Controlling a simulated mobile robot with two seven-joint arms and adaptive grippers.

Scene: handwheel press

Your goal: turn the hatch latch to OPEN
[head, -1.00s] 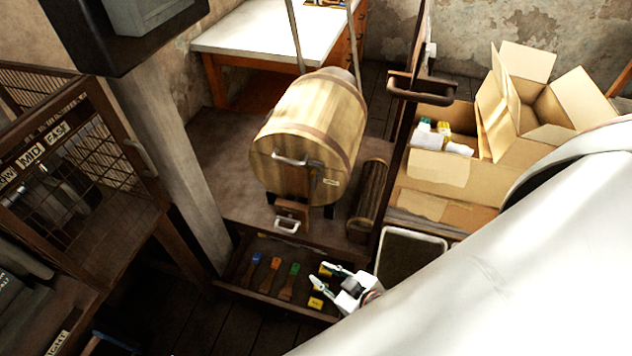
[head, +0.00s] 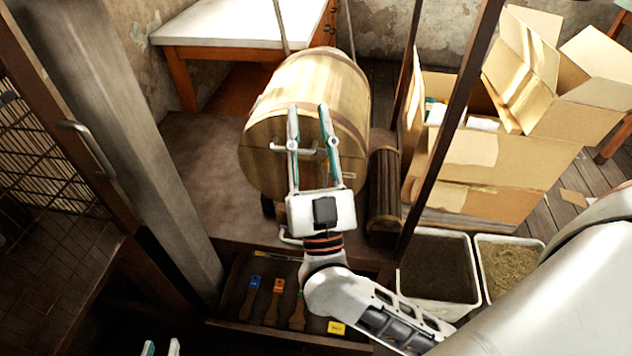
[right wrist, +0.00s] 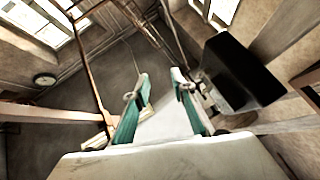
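A wooden barrel (head: 310,85) lies with its round front end toward me in the head view. A metal bar handle (head: 278,147) shows on that front, partly behind my gripper's fingers. The dark latch fitting and label beside it are hidden now, and I cannot read a latch position. My right gripper (head: 309,108) is open in front of the barrel, its two fingers spread and pointing up in the picture. I cannot tell if it touches the bar. In the right wrist view the open fingers (right wrist: 160,74) hold nothing clear. My left gripper (head: 161,346) shows only its parted fingertips at the bottom edge.
An open drawer (head: 225,318) with several tagged tools lies below the barrel. A dark log-like cylinder (head: 384,190) and a post (head: 455,110) stand right of it. Cardboard boxes (head: 510,170) and two trays (head: 440,236) are further right. A grey pillar (head: 150,150) stands left.

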